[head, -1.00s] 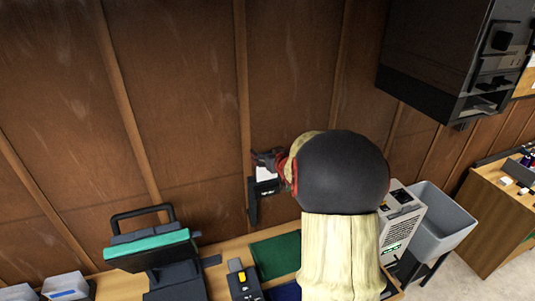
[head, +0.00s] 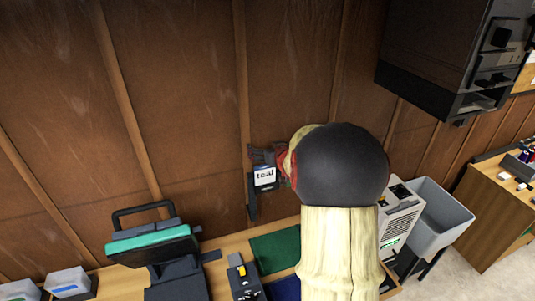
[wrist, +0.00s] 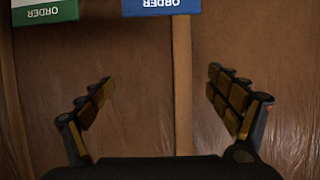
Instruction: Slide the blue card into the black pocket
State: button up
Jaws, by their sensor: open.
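My gripper (head: 262,155) is at the brown wall in the head view, mostly hidden behind my own arm. In the wrist view my gripper (wrist: 165,95) is open, with nothing between its fingers. A blue card (wrist: 162,5) marked "ORDER", upside down, shows at the top edge of the wrist view, beyond the fingertips and cut off by the frame. A white label reading "teal" (head: 265,175) shows on a dark holder just below the fingers. A narrow black piece (head: 252,205) hangs below it. I cannot tell whether either is the black pocket.
A green card (wrist: 45,12) marked "ORDER" is left of the blue one. A teal-topped machine (head: 152,243), a green mat (head: 275,254) and a yellow-buttoned device (head: 243,280) are on the bench below. A black cabinet (head: 440,55) hangs at upper right; a grey bin (head: 440,218) stands below it.

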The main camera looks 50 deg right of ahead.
jog(key=shift+r, duration=0.1)
jog(key=v, duration=0.8)
